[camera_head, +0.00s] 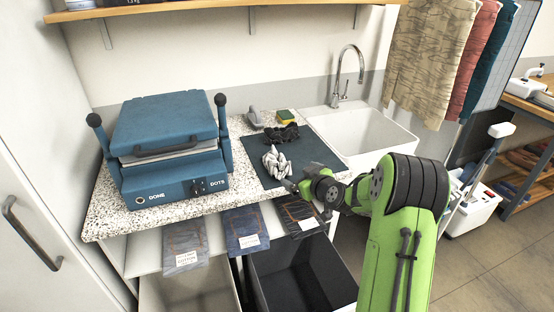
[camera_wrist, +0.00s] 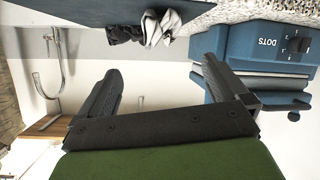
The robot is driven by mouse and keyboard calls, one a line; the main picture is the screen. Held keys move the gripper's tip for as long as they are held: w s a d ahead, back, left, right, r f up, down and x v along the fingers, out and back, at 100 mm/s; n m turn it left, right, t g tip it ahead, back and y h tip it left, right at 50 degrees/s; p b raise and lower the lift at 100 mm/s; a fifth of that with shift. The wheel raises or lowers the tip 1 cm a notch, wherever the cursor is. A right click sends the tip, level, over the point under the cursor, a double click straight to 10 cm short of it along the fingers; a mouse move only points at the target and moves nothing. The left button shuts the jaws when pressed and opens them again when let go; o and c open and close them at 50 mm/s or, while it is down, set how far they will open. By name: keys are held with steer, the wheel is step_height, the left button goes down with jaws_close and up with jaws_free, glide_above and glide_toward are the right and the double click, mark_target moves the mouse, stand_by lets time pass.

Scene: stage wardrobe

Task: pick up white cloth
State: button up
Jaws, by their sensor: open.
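The white cloth (camera_head: 276,161) lies crumpled on a dark mat (camera_head: 318,149) on the speckled counter. A black crumpled cloth (camera_head: 281,134) lies just behind it on the mat. My gripper (camera_head: 293,185) is at the counter's front edge, in front of and slightly right of the white cloth, and apart from it. In the wrist view, which is upside down, my gripper (camera_wrist: 161,68) is open and empty between its two fingers. The white cloth (camera_wrist: 160,27) shows at the top, beyond the fingertips, with the black cloth (camera_wrist: 124,31) beside it.
A blue press (camera_head: 168,150) stands left on the counter. A sink (camera_head: 362,136) with a tap (camera_head: 342,85) is at right. A sponge (camera_head: 286,116) lies behind the mat. Open bins (camera_head: 300,275) with hanging labelled fabric samples (camera_head: 246,230) are below. A shelf (camera_head: 200,7) hangs above.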

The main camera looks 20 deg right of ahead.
mark_target(284, 167)
steer(key=x, duration=0.8)
steer(key=shift+w+a+f, duration=0.1)
steer(key=shift+w+f, duration=0.1)
steer(key=x, duration=0.6)
steer(key=shift+a+f, duration=0.1)
steer(key=shift+a, duration=0.05)
steer(key=shift+s, duration=0.1)
steer(key=shift+c, duration=0.2)
steer(key=c, duration=0.8)
